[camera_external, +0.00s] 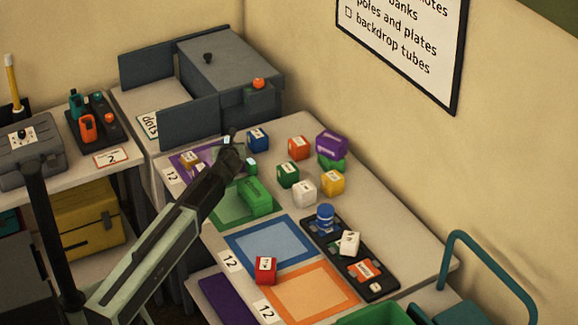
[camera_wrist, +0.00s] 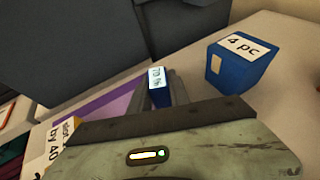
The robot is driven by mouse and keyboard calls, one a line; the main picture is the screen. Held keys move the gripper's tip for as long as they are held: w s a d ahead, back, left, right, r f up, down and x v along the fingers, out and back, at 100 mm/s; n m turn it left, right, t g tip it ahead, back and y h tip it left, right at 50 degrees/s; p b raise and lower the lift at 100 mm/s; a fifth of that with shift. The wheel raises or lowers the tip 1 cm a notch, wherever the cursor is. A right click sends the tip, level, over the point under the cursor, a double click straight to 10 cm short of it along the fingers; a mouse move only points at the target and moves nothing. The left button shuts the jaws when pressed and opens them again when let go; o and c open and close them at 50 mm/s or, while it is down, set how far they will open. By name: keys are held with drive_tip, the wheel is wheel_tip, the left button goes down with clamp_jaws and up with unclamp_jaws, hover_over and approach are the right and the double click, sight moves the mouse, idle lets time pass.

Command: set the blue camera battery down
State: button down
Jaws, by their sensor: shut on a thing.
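My gripper (camera_wrist: 162,92) is shut on the blue camera battery (camera_wrist: 158,96), a small blue block with a white label on top. In the wrist view it sits between the fingers, just right of the purple-bordered mat (camera_wrist: 100,113). In the external view my gripper (camera_external: 229,146) is over the back part of the table, by the purple mat. The battery is mostly hidden there by the gripper. I cannot tell whether its underside touches the table.
A blue cube labelled "4 pc" (camera_wrist: 238,66) stands close to the right. A grey case (camera_external: 235,75) with upright panels is behind. Several coloured blocks stand to the right. A green block (camera_external: 255,195) lies on the green mat. The blue mat (camera_external: 268,243) is empty.

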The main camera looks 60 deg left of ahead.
drive_tip(key=shift+f, duration=0.1)
drive_tip(key=c, duration=1.2)
unclamp_jaws()
drive_tip(key=shift+c, duration=0.2)
drive_tip(key=shift+d+r, duration=0.15)
drive_tip(key=shift+r, duration=0.15)
drive_tip(key=p+v, duration=0.4)
drive_tip(key=v, duration=0.6)
drive_tip(key=shift+s+d+r, duration=0.15)
drive_tip(key=shift+s+d, duration=0.1)
drive_tip(key=shift+s, duration=0.05)
drive_tip(key=shift+s+d+r+p, duration=0.1)
drive_tip(key=shift+d+p, duration=0.2)
drive_tip(key=shift+d, duration=0.15)
